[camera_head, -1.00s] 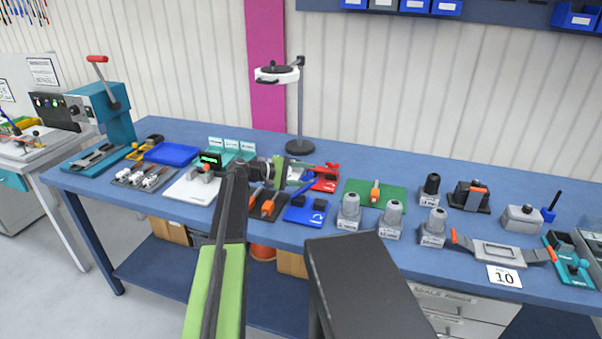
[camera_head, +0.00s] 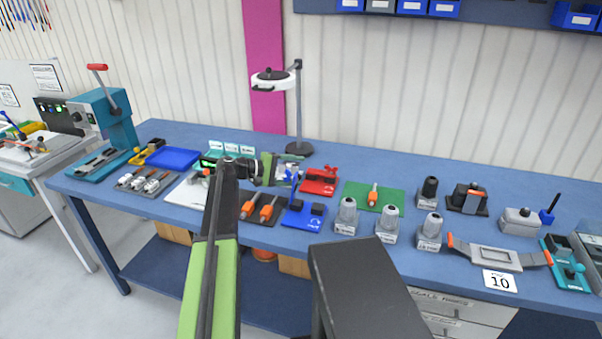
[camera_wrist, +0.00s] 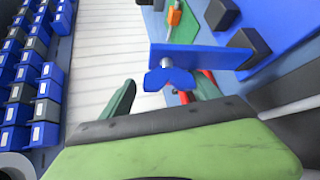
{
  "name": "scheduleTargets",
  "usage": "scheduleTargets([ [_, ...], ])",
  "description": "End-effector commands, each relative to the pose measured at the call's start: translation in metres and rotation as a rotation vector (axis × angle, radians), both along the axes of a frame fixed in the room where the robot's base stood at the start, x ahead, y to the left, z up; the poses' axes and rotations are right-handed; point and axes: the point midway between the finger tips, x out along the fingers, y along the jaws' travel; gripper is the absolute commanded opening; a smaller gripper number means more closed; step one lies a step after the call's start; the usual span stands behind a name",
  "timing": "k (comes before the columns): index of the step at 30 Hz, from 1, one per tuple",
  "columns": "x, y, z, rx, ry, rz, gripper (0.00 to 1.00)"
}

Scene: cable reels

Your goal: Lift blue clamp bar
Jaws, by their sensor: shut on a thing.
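The blue clamp bar (camera_wrist: 205,57) stretches across the upper middle of the wrist view, with a blue wing-shaped end piece (camera_wrist: 168,80) on a grey pin in front of it. My gripper (camera_wrist: 166,84) has its dark green fingers on either side of that end piece and is shut on the bar. In the head view my gripper (camera_head: 285,170) is over the back edge of the blue fixture (camera_head: 302,219), and the bar (camera_head: 294,181) shows as a thin, near-upright blue strip. The exact finger contact is hidden.
A red fixture (camera_head: 320,182) stands close behind on the right, and orange-handled tools (camera_head: 258,209) lie to the left. Grey bottle-like pieces (camera_head: 346,216) stand to the right. A green mat (camera_head: 385,197) lies behind them. A lamp stand (camera_head: 298,120) rises behind my gripper.

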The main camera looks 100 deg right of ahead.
Motion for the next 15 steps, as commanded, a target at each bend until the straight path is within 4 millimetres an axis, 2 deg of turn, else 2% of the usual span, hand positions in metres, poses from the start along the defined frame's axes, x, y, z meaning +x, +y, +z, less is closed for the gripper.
scheduleTargets([
  [1,0.013,0.020,0.010,0.034,0.013,-0.051,0.43],
  [5,0.027,0.019,0.016,0.034,0.013,-0.045,0.52],
  [6,0.031,0.019,0.018,0.033,0.013,-0.044,0.51],
  [7,0.034,0.019,0.020,0.034,0.013,-0.042,0.44],
  [15,0.043,0.017,0.031,0.030,0.010,-0.051,0.43],
])
